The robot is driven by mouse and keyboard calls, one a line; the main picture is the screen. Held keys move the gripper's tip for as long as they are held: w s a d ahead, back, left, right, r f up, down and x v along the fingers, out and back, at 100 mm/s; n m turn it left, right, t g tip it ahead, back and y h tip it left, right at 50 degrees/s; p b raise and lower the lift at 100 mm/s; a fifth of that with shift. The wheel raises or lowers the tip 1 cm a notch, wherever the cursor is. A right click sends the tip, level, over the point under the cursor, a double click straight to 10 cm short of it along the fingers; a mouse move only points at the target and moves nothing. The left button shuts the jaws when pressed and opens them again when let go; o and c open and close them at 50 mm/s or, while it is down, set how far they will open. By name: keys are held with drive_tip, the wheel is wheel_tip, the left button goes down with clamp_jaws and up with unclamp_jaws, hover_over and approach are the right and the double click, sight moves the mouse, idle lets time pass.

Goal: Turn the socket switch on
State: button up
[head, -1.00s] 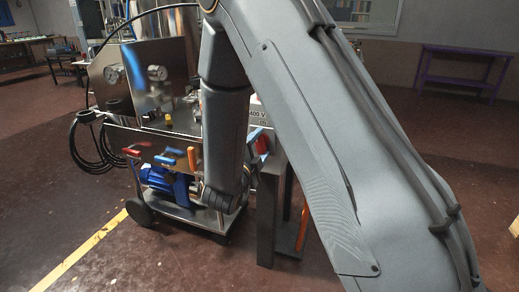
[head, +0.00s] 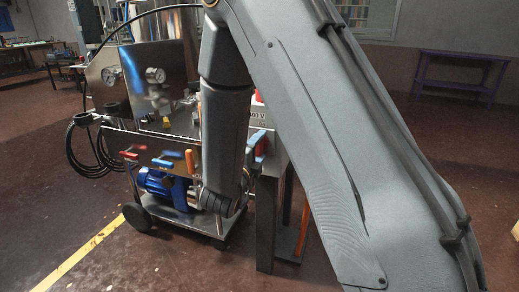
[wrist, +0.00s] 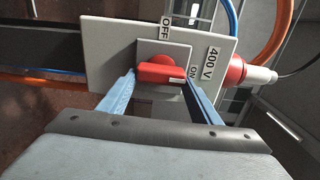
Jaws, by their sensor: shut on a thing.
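The socket switch is a red rotary handle (wrist: 158,73) on a grey square plate, fixed to a pale panel (wrist: 110,42). In the wrist view the handle lies crosswise, and the white mark on its right end is beside the ON label (wrist: 193,70). The OFF label (wrist: 165,30) is above the knob. My gripper (wrist: 161,76) has its blue fingers on either side of the handle and is shut on it. In the head view my arm hides most of the switch; a blue finger (head: 257,139) shows beside the arm.
A red and white plug (wrist: 242,72) sticks out right of the panel, by the 400 V label (wrist: 211,63). Orange and blue cables run close by. In the head view a steel machine cart with a blue motor (head: 165,184) stands left of my arm.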

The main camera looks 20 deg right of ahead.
drive_tip(key=o, duration=1.1)
drive_tip(key=shift+s, duration=0.1)
drive_tip(key=v, duration=0.7)
drive_tip(key=shift+s+a, duration=0.25)
